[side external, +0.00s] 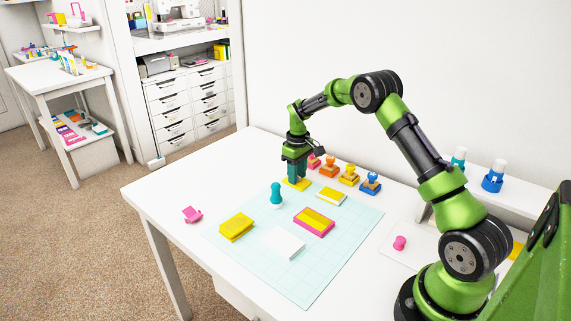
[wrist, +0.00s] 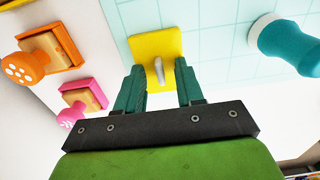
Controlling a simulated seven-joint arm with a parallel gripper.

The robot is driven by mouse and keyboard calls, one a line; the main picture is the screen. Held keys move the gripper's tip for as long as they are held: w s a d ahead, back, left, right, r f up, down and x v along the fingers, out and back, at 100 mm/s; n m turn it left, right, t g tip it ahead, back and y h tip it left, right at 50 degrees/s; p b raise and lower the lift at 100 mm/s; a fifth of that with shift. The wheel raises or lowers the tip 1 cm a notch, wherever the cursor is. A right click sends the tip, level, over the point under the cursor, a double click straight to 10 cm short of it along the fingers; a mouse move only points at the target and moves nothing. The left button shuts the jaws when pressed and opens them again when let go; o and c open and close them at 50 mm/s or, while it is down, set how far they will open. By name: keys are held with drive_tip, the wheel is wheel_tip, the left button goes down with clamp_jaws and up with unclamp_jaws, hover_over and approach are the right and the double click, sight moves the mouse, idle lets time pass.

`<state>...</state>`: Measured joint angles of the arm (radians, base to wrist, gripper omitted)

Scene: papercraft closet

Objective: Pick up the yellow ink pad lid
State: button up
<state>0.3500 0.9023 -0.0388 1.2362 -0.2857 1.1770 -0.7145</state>
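A flat yellow square piece (wrist: 143,45), which looks like the yellow ink pad lid, lies at the back edge of the mat. It has a small pale upright tab (wrist: 158,70) on it. The piece also shows under my gripper in the side view (side external: 297,185). My gripper (wrist: 160,72) points down over it, open. Its two teal fingers stand on either side of the tab, with gaps visible. In the side view my gripper (side external: 294,176) hides part of the yellow piece. I cannot tell whether the fingertips touch it.
A teal knobbed tool (side external: 276,193) stands close by on the pale mat (side external: 325,265). Several stamps, such as the orange one (side external: 329,169), line the back. A white-and-yellow block (side external: 331,196), pink-and-yellow block (side external: 314,222), yellow block (side external: 236,227) and white block (side external: 283,243) lie around.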

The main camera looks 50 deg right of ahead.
clamp_jaws()
drive_tip(key=shift+r, duration=0.15)
drive_tip(key=shift+r, duration=0.65)
wheel_tip(320, 180, up, 2)
drive_tip(key=shift+s+r, duration=0.1)
drive_tip(key=s+a, duration=0.1)
drive_tip(key=s, duration=0.3)
drive_tip(key=s+a+r, duration=0.1)
drive_tip(key=s+a, duration=0.1)
drive_tip(key=s, duration=0.3)
drive_tip(key=s+a, duration=0.2)
drive_tip(key=s, duration=0.3)
drive_tip(key=shift+a+r, duration=0.15)
drive_tip(key=shift+a, duration=0.05)
drive_tip(key=shift+n, duration=0.3)
drive_tip(key=d, duration=0.2)
drive_tip(key=w+d+r, duration=0.1)
drive_tip(key=d, duration=0.1)
drive_tip(key=w+d+r, duration=0.1)
drive_tip(key=d, duration=0.1)
drive_tip(key=shift+d, duration=0.15)
